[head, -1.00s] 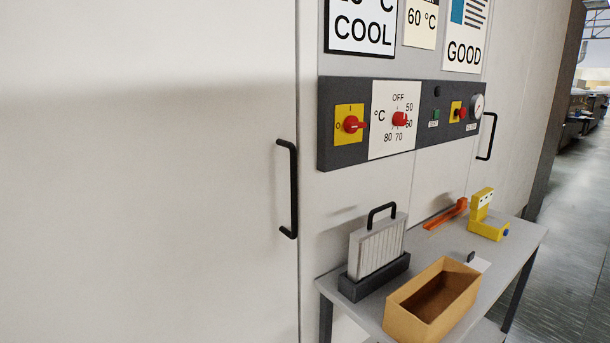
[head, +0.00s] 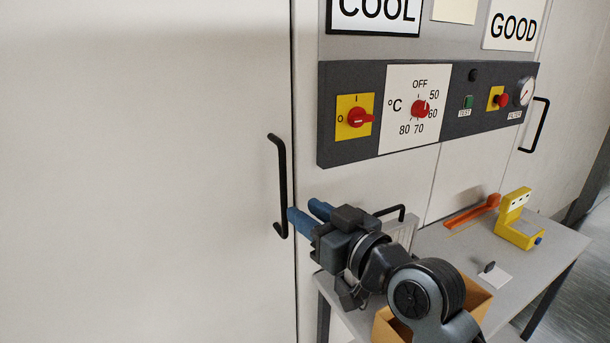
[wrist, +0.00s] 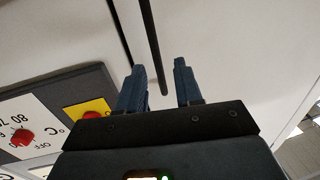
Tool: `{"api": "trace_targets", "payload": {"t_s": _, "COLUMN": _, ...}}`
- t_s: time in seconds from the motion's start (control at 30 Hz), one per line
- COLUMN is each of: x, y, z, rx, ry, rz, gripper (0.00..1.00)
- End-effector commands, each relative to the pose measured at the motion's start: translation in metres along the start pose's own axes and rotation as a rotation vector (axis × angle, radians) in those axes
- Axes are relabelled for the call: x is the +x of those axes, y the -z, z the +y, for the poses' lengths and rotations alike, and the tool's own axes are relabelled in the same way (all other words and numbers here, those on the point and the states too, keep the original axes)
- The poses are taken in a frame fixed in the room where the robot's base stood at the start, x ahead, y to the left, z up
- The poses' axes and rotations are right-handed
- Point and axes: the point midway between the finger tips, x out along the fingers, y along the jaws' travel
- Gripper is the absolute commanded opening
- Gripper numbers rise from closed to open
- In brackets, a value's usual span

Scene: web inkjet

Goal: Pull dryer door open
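The dryer door (head: 140,180) is the large pale panel filling the left of the head view, with its edge seam just right of its black bar handle (head: 282,185). The door looks shut. My gripper (head: 304,210) is beside the lower end of this handle, its two blue fingers open and pointing left toward it. In the wrist view, the handle (wrist: 151,45) runs down from the top and its end shows between the two spread fingertips (wrist: 160,64). I cannot tell whether either finger touches the handle.
A control panel (head: 345,151) with red knobs is above my gripper. A second black handle (head: 537,125) is at the right. A side table (head: 440,245) bears a cardboard box (head: 475,300), a filter (head: 400,230) partly hidden by my arm, an orange tool (head: 470,213) and a yellow device (head: 515,220).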

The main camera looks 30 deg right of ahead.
Motion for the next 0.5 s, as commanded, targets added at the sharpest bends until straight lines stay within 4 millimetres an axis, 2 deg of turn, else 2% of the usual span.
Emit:
{"api": "trace_targets", "payload": {"t_s": 0.03, "x": 0.006, "y": 0.011, "z": 0.000, "rx": -0.003, "ry": 0.008, "rz": 0.010, "gripper": 0.35}}
{"api": "trace_targets", "payload": {"t_s": 0.13, "x": 0.012, "y": 0.020, "z": 0.000, "rx": -0.006, "ry": 0.020, "rz": 0.015, "gripper": 0.35}}
{"api": "trace_targets", "payload": {"t_s": 0.27, "x": 0.021, "y": 0.023, "z": 0.000, "rx": -0.006, "ry": 0.024, "rz": 0.016, "gripper": 0.35}}
{"api": "trace_targets", "payload": {"t_s": 0.5, "x": 0.056, "y": 0.024, "z": -0.001, "rx": -0.006, "ry": 0.021, "rz": 0.015, "gripper": 0.35}}
